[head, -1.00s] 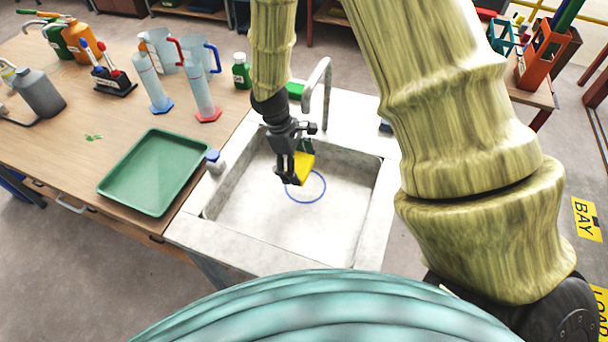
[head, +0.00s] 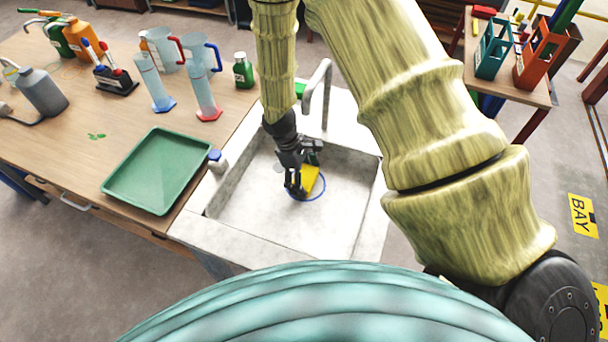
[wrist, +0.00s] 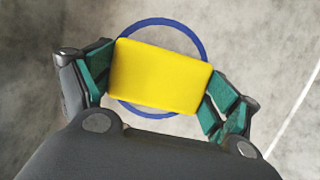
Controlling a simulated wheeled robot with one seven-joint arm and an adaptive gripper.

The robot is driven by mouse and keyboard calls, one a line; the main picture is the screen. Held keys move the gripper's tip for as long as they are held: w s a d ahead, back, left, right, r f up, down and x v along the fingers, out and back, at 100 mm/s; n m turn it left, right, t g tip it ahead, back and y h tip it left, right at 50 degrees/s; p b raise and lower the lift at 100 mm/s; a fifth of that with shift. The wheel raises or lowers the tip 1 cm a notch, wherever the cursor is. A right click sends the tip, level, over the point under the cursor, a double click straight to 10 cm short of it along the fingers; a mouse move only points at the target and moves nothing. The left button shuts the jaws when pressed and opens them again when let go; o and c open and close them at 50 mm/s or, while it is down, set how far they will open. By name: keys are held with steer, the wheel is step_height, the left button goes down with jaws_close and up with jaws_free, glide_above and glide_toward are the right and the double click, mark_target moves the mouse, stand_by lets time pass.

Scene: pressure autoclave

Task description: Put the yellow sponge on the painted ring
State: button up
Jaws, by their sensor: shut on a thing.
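The yellow sponge (head: 310,178) is between the fingers of my gripper (head: 300,184), inside the sink. In the wrist view the sponge (wrist: 160,77) is a yellow block with the green-padded fingers of my gripper (wrist: 158,85) closed on its left and right ends. The painted ring (head: 322,190) is a blue circle on the sink floor. In the wrist view the sponge covers the middle of the ring (wrist: 163,22), with blue arcs showing above and below it. I cannot tell whether the sponge touches the sink floor.
The pale stone sink (head: 225,208) has raised walls and a curved tap (head: 325,85) at its back. A small blue-capped bottle (head: 217,163) stands on its left rim. A green tray (head: 150,205) and several cylinders are on the wooden bench. The sink floor around the ring is clear.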

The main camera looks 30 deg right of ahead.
steer(key=shift+f, duration=0.25)
steer(key=o, duration=0.6)
steer(key=shift+r, duration=0.2)
steer(key=shift+b+v, duration=1.05)
steer(key=shift+v, duration=2.7)
